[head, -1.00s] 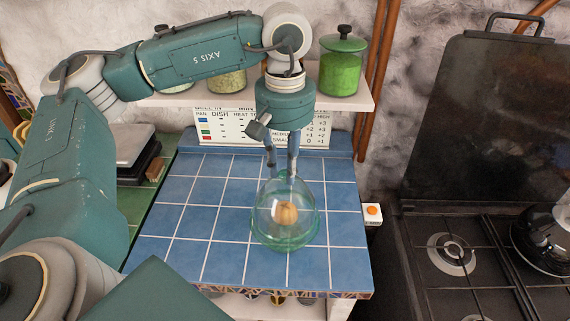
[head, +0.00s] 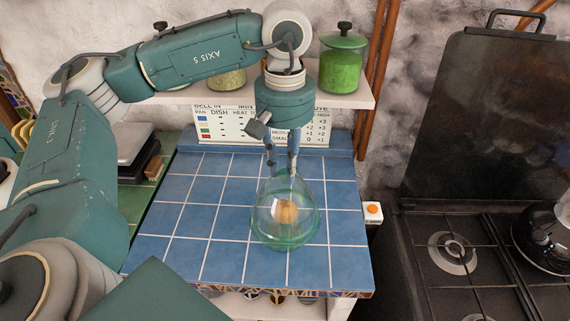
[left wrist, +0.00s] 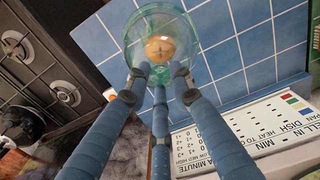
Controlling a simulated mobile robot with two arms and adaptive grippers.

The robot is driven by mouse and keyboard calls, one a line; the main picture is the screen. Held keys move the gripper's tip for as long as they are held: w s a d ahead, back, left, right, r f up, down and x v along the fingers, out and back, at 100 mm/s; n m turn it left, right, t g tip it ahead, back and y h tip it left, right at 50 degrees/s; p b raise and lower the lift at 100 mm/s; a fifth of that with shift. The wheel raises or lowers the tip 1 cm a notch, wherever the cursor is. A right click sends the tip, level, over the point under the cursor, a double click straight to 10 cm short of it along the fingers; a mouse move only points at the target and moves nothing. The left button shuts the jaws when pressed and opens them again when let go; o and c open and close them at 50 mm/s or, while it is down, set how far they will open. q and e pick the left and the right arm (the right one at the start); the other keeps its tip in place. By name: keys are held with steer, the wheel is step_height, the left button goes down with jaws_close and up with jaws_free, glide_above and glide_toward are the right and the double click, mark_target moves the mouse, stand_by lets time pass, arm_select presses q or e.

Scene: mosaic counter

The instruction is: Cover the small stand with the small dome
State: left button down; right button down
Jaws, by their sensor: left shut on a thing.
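The small dome (head: 267,218) is clear greenish glass and stands upright on the blue tiled counter in the head view; it also shows in the left wrist view (left wrist: 190,52). A round orange-brown item (head: 288,212) shows through its glass, also in the left wrist view (left wrist: 160,48). The small stand (head: 284,246) appears as green glass under this item, at the dome's lower rim. Whether the rim touches the stand or counter I cannot tell. My left gripper (head: 281,170) points down at the dome's top, its fingers (left wrist: 158,82) shut on it. My right gripper is out of view.
A shelf (head: 360,100) with a green lidded jar (head: 342,66) stands behind, above a printed chart (head: 228,124). A black stove (head: 490,260) with a raised lid and a kettle (head: 545,240) is at the right. The tiles around the dome (head: 190,220) are clear.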

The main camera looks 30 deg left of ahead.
arm_select(q)
steer(key=shift+f+b, duration=0.35)
steer(key=shift+f, duration=0.05)
steer(key=c, duration=1.4)
jaws_free()
step_height(320, 180, up, 12)
